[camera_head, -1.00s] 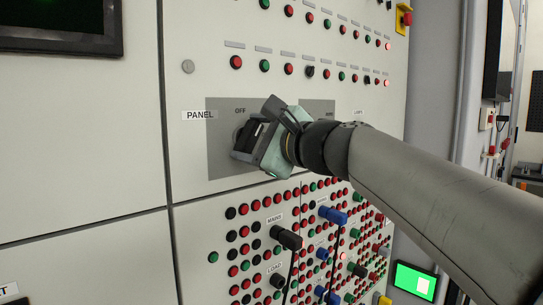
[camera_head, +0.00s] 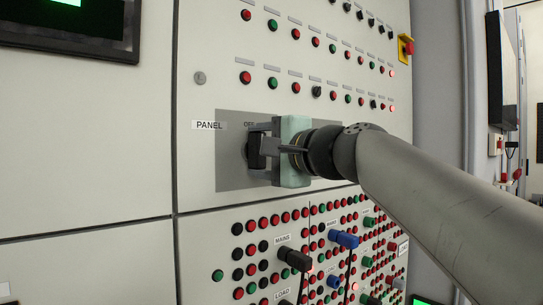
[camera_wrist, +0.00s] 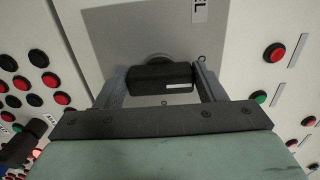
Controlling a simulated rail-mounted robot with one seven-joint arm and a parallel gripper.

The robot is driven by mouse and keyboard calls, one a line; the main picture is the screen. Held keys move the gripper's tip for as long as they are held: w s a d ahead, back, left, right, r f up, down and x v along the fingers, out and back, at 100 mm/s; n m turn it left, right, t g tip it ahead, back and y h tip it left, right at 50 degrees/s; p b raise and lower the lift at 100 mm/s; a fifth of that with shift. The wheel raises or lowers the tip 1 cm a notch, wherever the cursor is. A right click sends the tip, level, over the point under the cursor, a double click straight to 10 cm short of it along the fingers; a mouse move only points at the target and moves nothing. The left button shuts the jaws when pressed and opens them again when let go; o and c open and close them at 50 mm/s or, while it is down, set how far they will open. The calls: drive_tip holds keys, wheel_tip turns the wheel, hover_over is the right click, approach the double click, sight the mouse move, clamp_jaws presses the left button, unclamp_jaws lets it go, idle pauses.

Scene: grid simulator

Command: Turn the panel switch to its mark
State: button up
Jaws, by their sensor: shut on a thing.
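The panel switch is a black handle with a white line on it (camera_wrist: 160,76), on a round base on a grey plate (camera_head: 230,172) labelled PANEL. In the wrist view my gripper (camera_wrist: 158,80) has one finger on each side of the handle and is shut on it. In the head view my gripper (camera_head: 264,151) reaches the handle (camera_head: 254,152) from the right, its green body upright. The OFF label shows partly above the handle. My gripper and arm hide the right part of the plate, and I cannot make out the mark for certain.
Rows of red, green and black buttons (camera_head: 296,78) run above the plate. Below it is a dense field of buttons with a black plug (camera_head: 295,258) labelled MAINS, a blue plug (camera_head: 343,239) and hanging cables. A screen (camera_head: 75,25) is at the upper left.

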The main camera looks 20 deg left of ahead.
idle(0.3)
drive_tip(key=o, duration=1)
drive_tip(key=b+v, duration=0.2)
drive_tip(key=v, duration=1.5)
drive_tip(key=shift+s+d+b, duration=0.15)
drive_tip(key=shift+b, duration=0.2)
